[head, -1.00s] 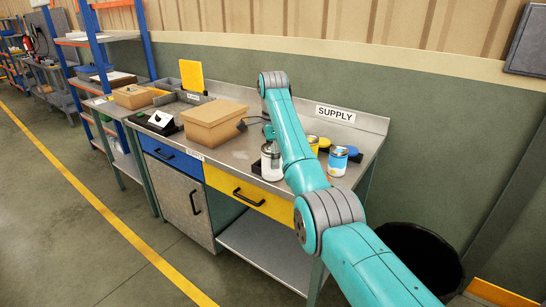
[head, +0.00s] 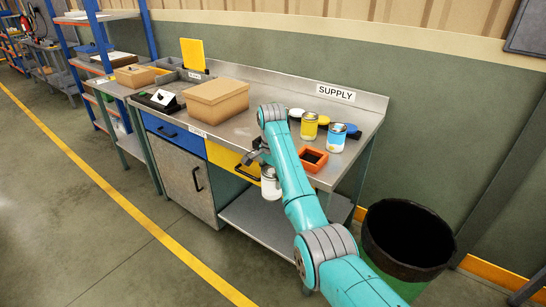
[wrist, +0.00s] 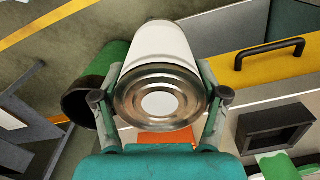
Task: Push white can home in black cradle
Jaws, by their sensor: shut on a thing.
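The white can (head: 271,187) is held in my gripper (head: 262,157) in front of the yellow drawer, clear of the table's front edge. In the wrist view the can (wrist: 160,50) sits between both fingers (wrist: 160,98), its metal end facing the camera. A black square holder with a recess, which looks like the black cradle (wrist: 246,133), stands on the table to the right in the wrist view, apart from the can. In the head view my arm seems to hide it.
An orange holder (head: 313,153) stands near the table's front edge. A yellow can (head: 309,127) and a blue can (head: 336,138) stand behind it. A cardboard box (head: 216,103) is left on the table. A dark bin (head: 385,270) stands on the floor at right.

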